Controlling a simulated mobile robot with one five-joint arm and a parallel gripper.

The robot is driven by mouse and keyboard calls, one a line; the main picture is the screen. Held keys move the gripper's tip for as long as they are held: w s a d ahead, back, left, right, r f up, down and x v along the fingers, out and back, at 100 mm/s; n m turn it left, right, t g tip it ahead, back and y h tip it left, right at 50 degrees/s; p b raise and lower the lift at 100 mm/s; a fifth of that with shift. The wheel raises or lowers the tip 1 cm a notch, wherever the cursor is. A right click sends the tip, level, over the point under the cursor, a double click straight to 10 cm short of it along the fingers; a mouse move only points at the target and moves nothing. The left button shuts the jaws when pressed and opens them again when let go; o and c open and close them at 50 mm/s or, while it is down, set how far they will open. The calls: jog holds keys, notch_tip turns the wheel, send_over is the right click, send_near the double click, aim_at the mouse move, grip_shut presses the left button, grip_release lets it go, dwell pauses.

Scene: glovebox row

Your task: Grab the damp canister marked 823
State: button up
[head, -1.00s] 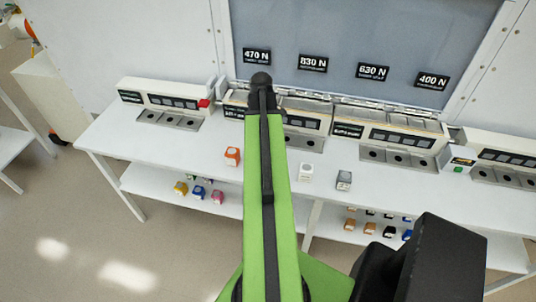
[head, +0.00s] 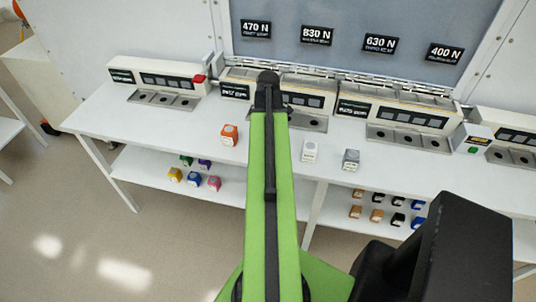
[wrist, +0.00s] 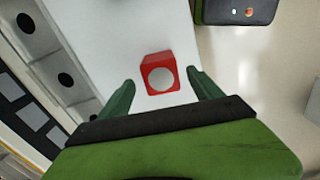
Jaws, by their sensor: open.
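A red canister (wrist: 160,75) with a round pale face sits on the white surface in the wrist view. My gripper (wrist: 160,82) is open, with one green finger on each side of it and no visible contact. In the head view an orange-red canister (head: 230,135) stands on the bench left of my arm; I cannot tell for certain that it is the same one. A white canister (head: 309,151) and a grey canister (head: 351,160) stand right of my arm. No number 823 and no dampness can be made out. My fingers are hidden in the head view.
Bench units with dark round wells (head: 165,98) line the back of the white bench (head: 110,118). Black force signs (head: 317,36) hang on the grey panel behind. Several small coloured items (head: 194,179) sit on the lower shelf. The bench's front strip is mostly clear.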

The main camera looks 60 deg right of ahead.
jog(key=shift+f, duration=0.15)
notch_tip(320, 180, down, 5)
jog(key=b, duration=0.5)
jog(key=shift+s+f, duration=0.1)
jog(key=shift+f, duration=0.1)
jog(key=shift+r, duration=0.2)
jog(key=shift+a, duration=0.1)
jog(key=c, duration=1.5)
jog(key=shift+r, duration=0.1)
jog(key=shift+c, duration=0.3)
jog(key=r+p, duration=0.2)
jog(key=s+r+p, duration=0.1)
jog(key=r+p, duration=0.2)
jog(key=shift+r+p, duration=0.1)
jog(key=shift+p, duration=0.25)
jog(key=s+d+r+p, duration=0.1)
jog(key=s+r+p, duration=0.4)
jog(key=s, duration=0.5)
jog(key=shift+s+r, duration=0.3)
jog(key=shift+s, duration=0.05)
